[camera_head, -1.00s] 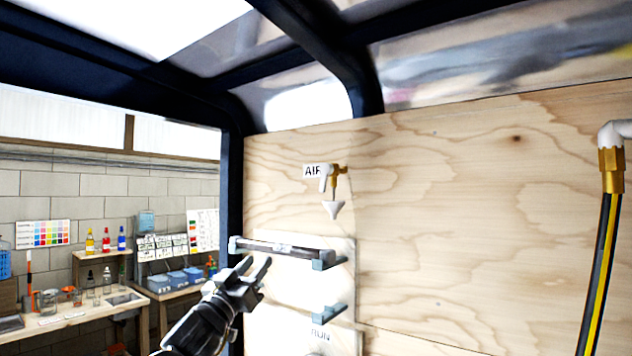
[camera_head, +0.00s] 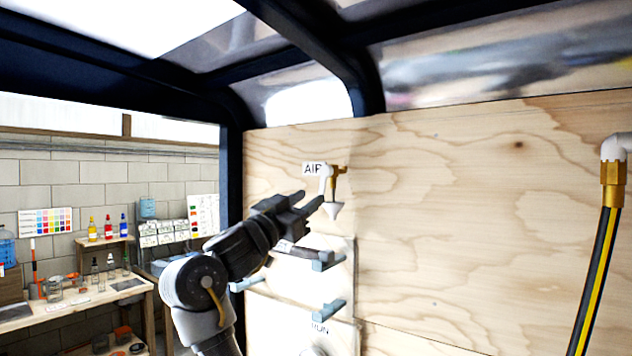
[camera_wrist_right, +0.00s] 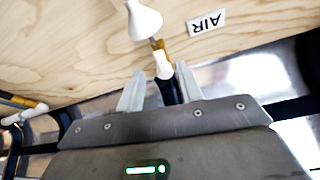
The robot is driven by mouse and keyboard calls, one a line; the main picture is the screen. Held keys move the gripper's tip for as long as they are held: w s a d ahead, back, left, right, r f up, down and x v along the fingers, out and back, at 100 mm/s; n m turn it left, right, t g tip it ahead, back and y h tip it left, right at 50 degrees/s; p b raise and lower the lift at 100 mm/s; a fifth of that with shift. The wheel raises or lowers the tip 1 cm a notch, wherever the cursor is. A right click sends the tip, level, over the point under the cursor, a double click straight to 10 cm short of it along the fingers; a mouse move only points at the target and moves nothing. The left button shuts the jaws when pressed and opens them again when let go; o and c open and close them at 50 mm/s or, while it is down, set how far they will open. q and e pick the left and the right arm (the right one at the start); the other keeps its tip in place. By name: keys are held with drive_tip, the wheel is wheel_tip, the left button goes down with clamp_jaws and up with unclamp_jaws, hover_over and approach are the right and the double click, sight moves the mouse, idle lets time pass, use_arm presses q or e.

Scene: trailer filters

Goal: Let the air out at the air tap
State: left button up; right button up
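The air tap (camera_head: 338,172) is a small brass fitting with a white lever (camera_head: 326,182), on the plywood wall beside an "AIR" label (camera_head: 311,169). A white cone (camera_head: 333,210) sits below it. In the right wrist view the brass tap (camera_wrist_right: 159,46), its white lever (camera_wrist_right: 163,66) and the cone (camera_wrist_right: 145,18) show just beyond the fingers. Contact cannot be told. My left gripper is not in view.
Below the tap, a dark bar (camera_head: 318,256) rests on blue-grey brackets (camera_head: 329,310) on a white panel, partly hidden by my arm. A black-yellow hose (camera_head: 597,270) hangs at right. Benches (camera_head: 80,306) with bottles stand at left. Plywood right of the tap is clear.

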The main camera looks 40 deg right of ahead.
sight(321, 188)
drive_tip(key=p+x, duration=0.2)
drive_tip(key=x, duration=0.2)
drive_tip(key=shift+c, duration=0.2)
clamp_jaws()
